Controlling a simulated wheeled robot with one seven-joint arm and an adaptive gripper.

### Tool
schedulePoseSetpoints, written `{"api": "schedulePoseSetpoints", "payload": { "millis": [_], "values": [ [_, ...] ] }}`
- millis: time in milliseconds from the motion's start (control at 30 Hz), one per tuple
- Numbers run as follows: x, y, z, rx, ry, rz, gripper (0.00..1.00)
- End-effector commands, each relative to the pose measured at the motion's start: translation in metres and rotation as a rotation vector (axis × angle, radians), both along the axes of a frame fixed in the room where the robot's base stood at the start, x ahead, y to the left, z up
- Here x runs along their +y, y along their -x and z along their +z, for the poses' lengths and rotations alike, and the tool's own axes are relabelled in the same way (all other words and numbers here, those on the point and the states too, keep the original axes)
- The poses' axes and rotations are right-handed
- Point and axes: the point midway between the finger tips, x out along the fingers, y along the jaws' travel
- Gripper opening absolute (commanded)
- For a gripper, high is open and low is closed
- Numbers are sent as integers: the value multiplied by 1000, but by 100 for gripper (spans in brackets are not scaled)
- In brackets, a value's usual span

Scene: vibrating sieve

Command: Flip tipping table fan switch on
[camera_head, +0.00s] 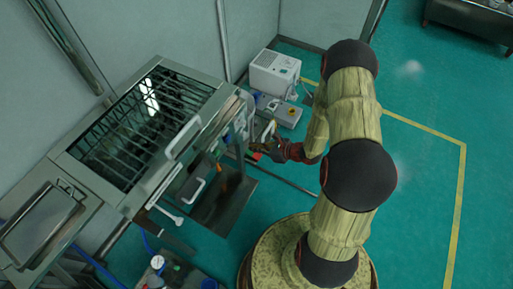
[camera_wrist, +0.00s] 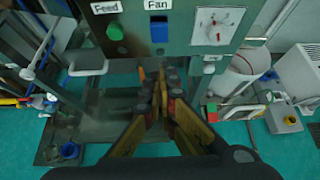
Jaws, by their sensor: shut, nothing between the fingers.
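The tipping table (camera_head: 165,100) stands left of my arm in the head view, with a dark grated top. Its control panel (camera_wrist: 180,50) fills the upper part of the wrist view. The blue fan switch (camera_wrist: 159,30) sits under the label "Fan"; whether it is on or off, I cannot tell. My gripper (camera_wrist: 168,72) is shut and empty, with its fingertips below the fan switch in the picture and apart from it. In the head view my gripper (camera_head: 257,150) is at the panel end of the table, and the switch is not discernible there.
A green button (camera_wrist: 115,32) labelled "Feed" lies left of the fan switch, and a white dial (camera_wrist: 217,27) lies right. A white handle (camera_wrist: 88,67) juts out below the panel at left. A white box (camera_head: 275,73) stands behind. Green floor at right is clear.

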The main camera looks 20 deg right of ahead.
Motion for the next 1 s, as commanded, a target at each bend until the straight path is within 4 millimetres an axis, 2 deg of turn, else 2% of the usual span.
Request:
{"api": "schedulePoseSetpoints", "payload": {
  "millis": [33,300,600,1000],
  "values": [
    [7,-6,-8,1,-1,5,0],
    [33,-42,-36,0,0,5,0],
    [51,-69,-26,-1,1,2,0],
    [53,-73,-24,0,0,0,0]
  ]
}}
